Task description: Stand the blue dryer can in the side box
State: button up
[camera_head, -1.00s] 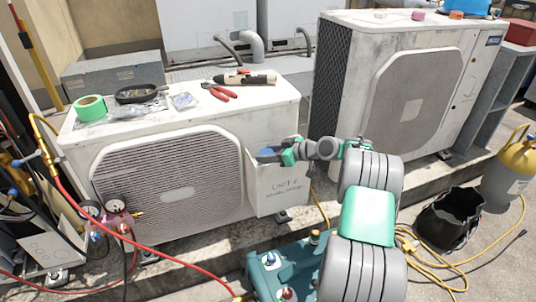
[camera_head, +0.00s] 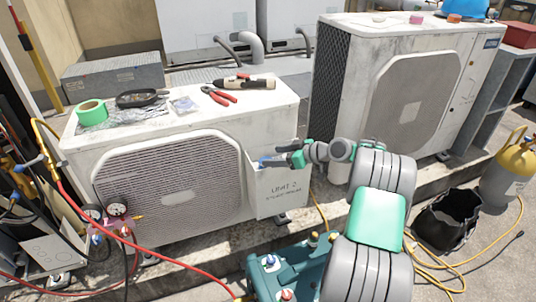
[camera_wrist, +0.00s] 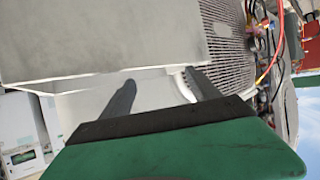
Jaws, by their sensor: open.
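The side box (camera_head: 285,190), a white open-topped box marked "UNIT 2", hangs at the right end of the near condenser's front. My gripper (camera_head: 270,161) points left across the box's upper rim. In the wrist view my gripper (camera_wrist: 160,92) has its two dark fingers spread apart, with nothing held between them. A pale panel and a white, pale-walled space lie beyond the fingers. A small blue patch shows at the fingertips in the head view. I cannot tell whether it is the dryer can or part of the gripper. No blue can is clear in the wrist view.
A gauge set (camera_head: 117,210) and red hose stand left. A black bucket (camera_head: 448,220) and yellow cylinder (camera_head: 508,165) stand right.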

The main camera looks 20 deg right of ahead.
jog(key=p+v, duration=0.1)
jog(key=v, duration=0.7)
jog(key=s+a+r+m+g+h, duration=0.1)
jog(key=s+a+m+g+h, duration=0.2)
jog(key=a, duration=0.6)
jog(key=s+a+g+h, duration=0.1)
jog(key=s+a+g, duration=0.1)
jog(key=s+a, duration=0.5)
jog(key=s+a+f+m+g+h, duration=0.1)
jog(key=s+a+m+h, duration=0.1)
jog(key=s, duration=0.7)
jog(key=s+a+f+m+g+h, duration=0.1)
jog(key=s+a+f+m, duration=0.1)
jog(key=s, duration=0.6)
jog(key=shift+s+a+m+g+h, duration=0.3)
jog(key=shift+s+a+g+h, duration=0.1)
jog(key=shift+a, duration=0.05)
